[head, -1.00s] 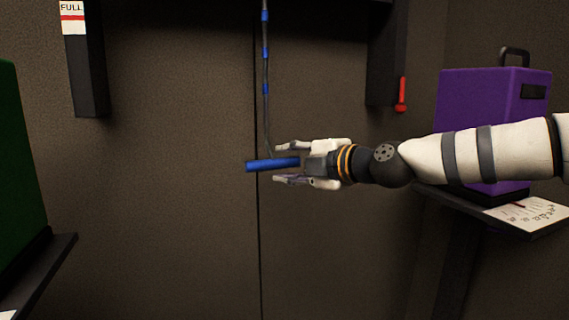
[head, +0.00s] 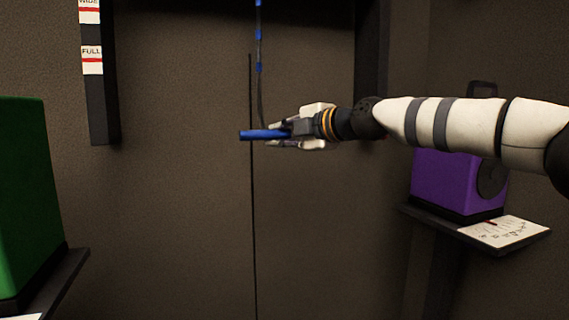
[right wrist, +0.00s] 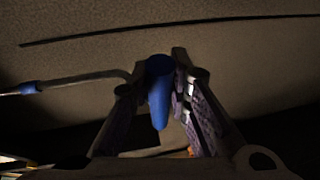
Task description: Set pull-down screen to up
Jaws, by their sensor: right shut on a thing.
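A blue bar handle (head: 262,135) hangs on a dark cord with blue bands (head: 259,66) in front of the brown wall panel. My right gripper (head: 284,135) is shut on the blue handle, with the handle's left end sticking out past the fingertips. In the right wrist view the blue handle (right wrist: 159,90) lies between the two fingers, and the cord (right wrist: 80,80) runs off to the left. A dark post at left carries a label strip reading "FULL" (head: 92,56), with part of another label above it. The top of the cord is out of view. My left gripper is not in view.
A green box (head: 25,200) stands on a dark shelf at left. A purple box (head: 440,182) stands on a shelf at right, beside a white card (head: 497,232). A thin dark vertical line (head: 252,220) runs down the wall. The space below the handle is clear.

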